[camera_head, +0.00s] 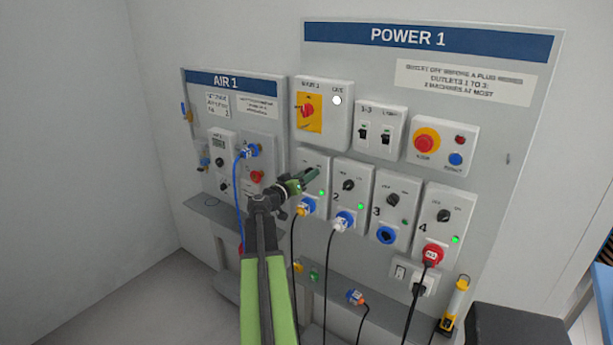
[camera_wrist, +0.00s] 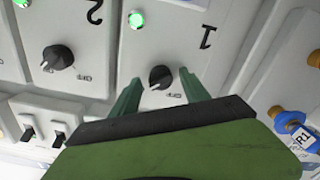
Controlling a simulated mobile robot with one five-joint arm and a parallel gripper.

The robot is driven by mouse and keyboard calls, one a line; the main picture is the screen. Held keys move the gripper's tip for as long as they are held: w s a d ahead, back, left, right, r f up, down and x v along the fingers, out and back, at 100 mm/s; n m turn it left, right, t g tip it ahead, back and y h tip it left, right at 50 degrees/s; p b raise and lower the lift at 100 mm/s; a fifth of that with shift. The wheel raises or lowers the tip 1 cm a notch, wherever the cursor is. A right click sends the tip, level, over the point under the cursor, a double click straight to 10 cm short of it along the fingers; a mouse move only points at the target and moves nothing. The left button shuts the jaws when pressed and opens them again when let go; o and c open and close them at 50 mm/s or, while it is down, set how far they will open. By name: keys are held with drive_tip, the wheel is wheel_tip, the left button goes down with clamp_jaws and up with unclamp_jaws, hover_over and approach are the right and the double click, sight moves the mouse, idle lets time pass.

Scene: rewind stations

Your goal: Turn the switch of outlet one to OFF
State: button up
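Outlet one (camera_head: 315,160) is the leftmost light-grey box in the lower row on the POWER 1 panel. Its black switch knob (camera_wrist: 160,77) shows in the upside-down wrist view, near the printed 1, with a white mark toward the lower left. In the head view my gripper hides the knob. My gripper (camera_head: 308,177) is open; in the wrist view its two green fingers stand either side of the knob, with gaps visible. I cannot tell how far the tips are from the box.
Outlet two (camera_head: 348,185) stands close to the right, with outlets three (camera_head: 391,200) and four (camera_head: 444,216) beyond. A plug (camera_head: 306,207) with a black cable sits below outlet one. The AIR 1 panel (camera_head: 232,82) with a blue hose (camera_head: 239,190) is to the left.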

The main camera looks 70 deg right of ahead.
clamp_jaws()
drive_tip(key=n, duration=1.7)
drive_tip(key=shift+a+f+n, duration=0.1)
drive_tip(key=shift+f+n, duration=0.05)
drive_tip(key=shift+n, duration=0.25)
idle(0.6)
unclamp_jaws()
drive_tip(key=shift+o, duration=0.2)
